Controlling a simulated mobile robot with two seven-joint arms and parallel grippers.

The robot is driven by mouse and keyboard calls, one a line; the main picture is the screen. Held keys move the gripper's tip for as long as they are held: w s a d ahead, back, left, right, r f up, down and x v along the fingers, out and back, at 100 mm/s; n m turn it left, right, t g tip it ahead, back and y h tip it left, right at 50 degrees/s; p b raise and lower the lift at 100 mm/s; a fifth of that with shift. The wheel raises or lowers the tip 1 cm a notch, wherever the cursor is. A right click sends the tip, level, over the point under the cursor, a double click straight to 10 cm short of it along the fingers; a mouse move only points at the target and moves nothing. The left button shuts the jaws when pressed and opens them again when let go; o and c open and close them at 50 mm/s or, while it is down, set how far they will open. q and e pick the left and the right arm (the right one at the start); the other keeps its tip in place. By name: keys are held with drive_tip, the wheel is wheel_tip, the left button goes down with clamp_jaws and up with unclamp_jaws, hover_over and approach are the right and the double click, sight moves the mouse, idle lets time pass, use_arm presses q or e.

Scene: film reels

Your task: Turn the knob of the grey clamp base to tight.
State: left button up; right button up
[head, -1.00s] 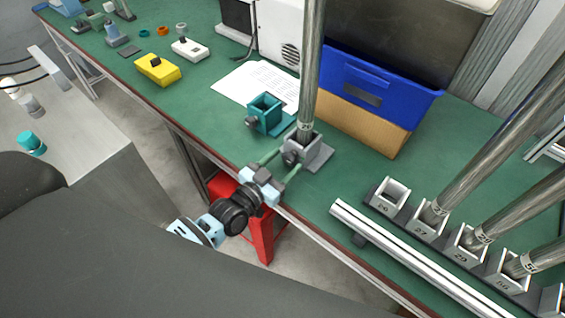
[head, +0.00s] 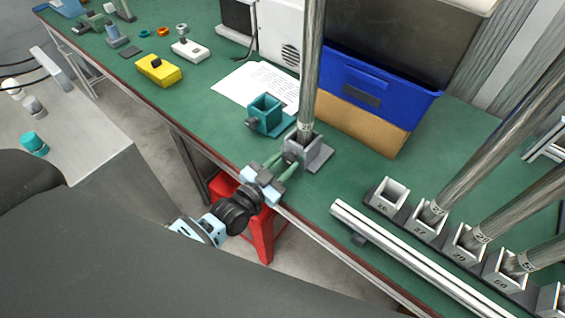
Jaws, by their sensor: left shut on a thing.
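The grey clamp base (head: 318,155) stands on the green bench near its front edge. A tall grey pole (head: 311,75) stands upright in its socket. My left gripper (head: 285,158) reaches in from the front edge, its green fingers closed in around the knob on the near left side of the base. The knob is mostly hidden between the fingertips, so I cannot see how far it is turned. My right gripper is not in view.
A teal clamp base (head: 266,113) stands just left of the grey one. A blue bin (head: 375,85) on a cardboard box stands behind. A red stool (head: 260,232) is below.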

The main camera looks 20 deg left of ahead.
use_arm(q)
drive_tip(key=o, duration=1)
drive_tip(key=shift+s, duration=0.1)
drive_tip(key=shift+s+a+f, duration=0.1)
drive_tip(key=shift+s+a, duration=0.05)
drive_tip(key=shift+s, duration=0.15)
drive_tip(key=v, duration=0.7)
